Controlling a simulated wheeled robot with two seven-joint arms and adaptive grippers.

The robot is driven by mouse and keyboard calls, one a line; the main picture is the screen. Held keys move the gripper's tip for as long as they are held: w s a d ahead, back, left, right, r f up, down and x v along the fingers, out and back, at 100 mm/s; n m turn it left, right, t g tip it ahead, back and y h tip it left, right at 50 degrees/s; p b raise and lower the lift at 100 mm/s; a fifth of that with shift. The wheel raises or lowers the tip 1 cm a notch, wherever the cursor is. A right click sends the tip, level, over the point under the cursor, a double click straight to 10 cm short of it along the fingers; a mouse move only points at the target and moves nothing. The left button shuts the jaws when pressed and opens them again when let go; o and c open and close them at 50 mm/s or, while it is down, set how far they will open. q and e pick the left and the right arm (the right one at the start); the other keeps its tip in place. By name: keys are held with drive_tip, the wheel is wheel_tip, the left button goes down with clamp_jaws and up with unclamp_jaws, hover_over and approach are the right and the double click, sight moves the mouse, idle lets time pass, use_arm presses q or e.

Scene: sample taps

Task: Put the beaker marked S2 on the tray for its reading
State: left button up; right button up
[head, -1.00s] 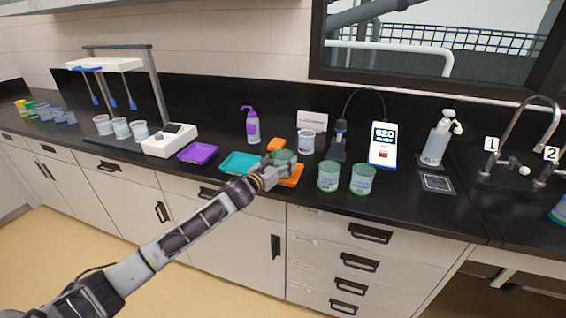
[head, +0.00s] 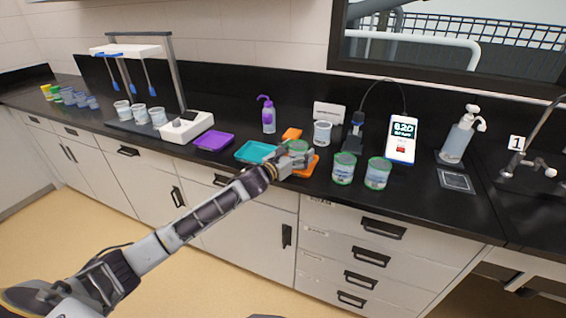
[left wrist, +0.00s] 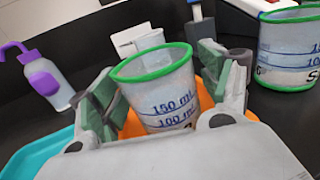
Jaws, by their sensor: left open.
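A clear green-rimmed beaker (head: 298,146) stands on the orange tray (head: 310,168) at the counter's front. My left gripper (head: 295,158) is open, with its fingers on either side of this beaker. In the left wrist view the beaker (left wrist: 158,85) sits between the two fingers (left wrist: 160,100); its 150 ml and 100 ml marks show, and its label is mostly hidden. Two more green-rimmed beakers, one (head: 343,169) and another (head: 377,174), stand to the right of the orange tray. Their labels are too small to read in the head view. My right gripper is not in view.
A teal tray (head: 250,152) and a purple tray (head: 213,141) lie to the left. Behind are a purple wash bottle (head: 268,117), a white-rimmed beaker (head: 322,134), a probe stand (head: 354,135) and a meter (head: 402,140). A soap dispenser (head: 458,138) and sink are right.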

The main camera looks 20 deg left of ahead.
use_arm(q)
drive_tip(key=v, duration=1.1)
drive_tip(key=shift+s, duration=0.4)
idle(0.4)
drive_tip(key=shift+a, duration=0.15)
idle(0.5)
drive_tip(key=shift+s, duration=0.1)
